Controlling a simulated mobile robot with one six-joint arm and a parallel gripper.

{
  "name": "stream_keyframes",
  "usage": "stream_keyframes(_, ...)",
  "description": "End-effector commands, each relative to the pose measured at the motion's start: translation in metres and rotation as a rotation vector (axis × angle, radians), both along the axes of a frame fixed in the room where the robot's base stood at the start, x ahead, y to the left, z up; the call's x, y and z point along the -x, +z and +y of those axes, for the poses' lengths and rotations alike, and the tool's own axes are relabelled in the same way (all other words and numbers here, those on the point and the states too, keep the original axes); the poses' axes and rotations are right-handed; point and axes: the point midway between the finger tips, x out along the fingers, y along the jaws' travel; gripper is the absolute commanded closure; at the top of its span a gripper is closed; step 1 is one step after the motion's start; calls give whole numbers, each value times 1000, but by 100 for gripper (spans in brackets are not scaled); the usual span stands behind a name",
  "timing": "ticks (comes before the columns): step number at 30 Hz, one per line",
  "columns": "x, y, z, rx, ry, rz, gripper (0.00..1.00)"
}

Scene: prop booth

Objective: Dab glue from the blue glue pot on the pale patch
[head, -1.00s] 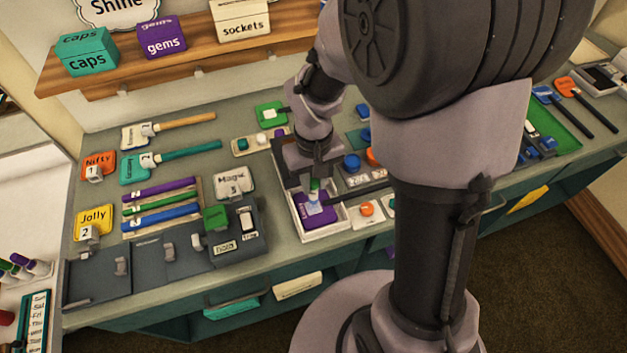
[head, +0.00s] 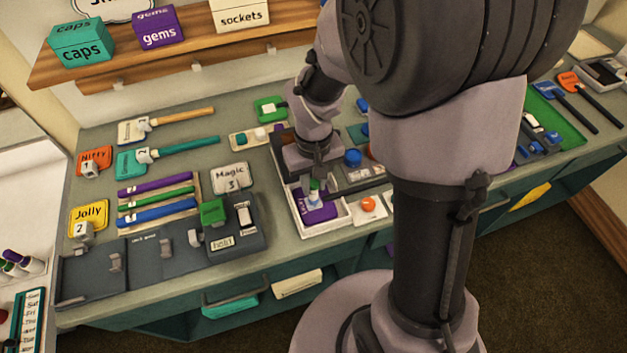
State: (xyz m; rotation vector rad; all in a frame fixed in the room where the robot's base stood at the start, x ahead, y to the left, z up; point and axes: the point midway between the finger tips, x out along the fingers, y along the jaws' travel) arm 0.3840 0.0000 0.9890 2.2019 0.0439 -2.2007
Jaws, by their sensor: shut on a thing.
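My gripper (head: 315,178) points down over a white tray (head: 343,222) near the counter's front edge. It is shut on a small tool with a green part (head: 315,185) and a pale lower end. A purple card (head: 319,214) with pale lettering lies in the tray. The pale end is at or just above a pale patch (head: 313,200) on the card; I cannot tell if they touch. A round blue pot (head: 352,158), which looks like the glue pot, stands in a grey rack to the right of my gripper.
An orange round pot (head: 368,204) sits on a white card right of the tray. A dark grey fixture (head: 167,259) with a green block (head: 213,211) lies to the left. Coloured rods lie behind it. My arm hides the counter's middle.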

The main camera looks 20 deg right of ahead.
Motion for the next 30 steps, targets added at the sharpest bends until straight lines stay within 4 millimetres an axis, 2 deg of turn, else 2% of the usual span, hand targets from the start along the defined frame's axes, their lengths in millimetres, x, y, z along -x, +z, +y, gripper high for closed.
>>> stream_keyframes(30, -1, -11, 0, 0, 0, 0, 100)
